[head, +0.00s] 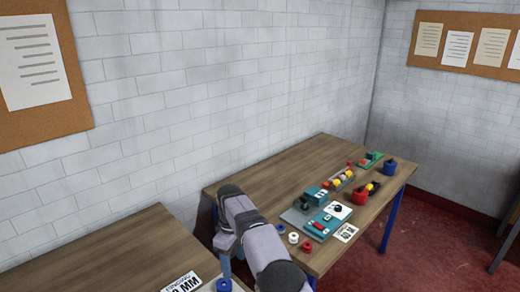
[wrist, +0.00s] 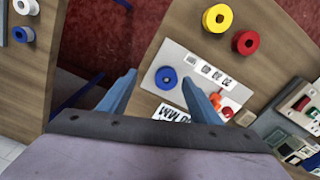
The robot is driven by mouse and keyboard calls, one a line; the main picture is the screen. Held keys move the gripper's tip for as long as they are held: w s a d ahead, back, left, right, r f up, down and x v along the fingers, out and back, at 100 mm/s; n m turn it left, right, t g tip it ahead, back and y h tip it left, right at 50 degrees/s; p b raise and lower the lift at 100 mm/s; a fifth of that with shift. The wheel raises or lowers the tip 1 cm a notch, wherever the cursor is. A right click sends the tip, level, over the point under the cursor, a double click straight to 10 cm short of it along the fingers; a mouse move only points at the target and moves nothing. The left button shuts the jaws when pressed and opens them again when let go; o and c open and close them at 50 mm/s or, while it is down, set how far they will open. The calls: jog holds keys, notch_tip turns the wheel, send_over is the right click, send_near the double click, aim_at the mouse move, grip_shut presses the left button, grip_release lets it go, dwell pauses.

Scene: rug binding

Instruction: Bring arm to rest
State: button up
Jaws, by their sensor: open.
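My gripper (wrist: 158,79) shows in the wrist view with its two blue fingers spread apart and nothing held between them. It points down over a wooden table carrying a light grey plate (wrist: 190,62). A blue roll (wrist: 166,79) on that plate shows between the fingertips, apparently below them. In the head view my arm reaches across the gap between two tables, with a blue finger (head: 226,266) beside the near table's corner.
Yellow (wrist: 217,18) and red (wrist: 246,42) rolls lie on the table below, with an orange-red item near the right finger. The far table (head: 270,170) holds a teal machine (head: 316,197), loose rolls and a red cup (head: 360,195). A brick wall stands behind.

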jog(key=s+d+r+m, duration=0.3)
jog(key=s+d+m, duration=0.15)
jog(key=d, duration=0.35)
jog(key=s+d+r+m, duration=0.3)
jog(key=s+d, duration=0.3)
jog(key=d, duration=0.1)
jog(key=s+d+f+m, duration=0.2)
jog(key=s+d, duration=0.2)
jog(key=s, duration=0.7)
jog(key=s+d+f+m, duration=0.1)
jog(key=s+d+m, duration=0.2)
jog(key=s, duration=0.8)
jog(key=shift+d+f+m, duration=0.35)
jog(key=shift+d, duration=0.55)
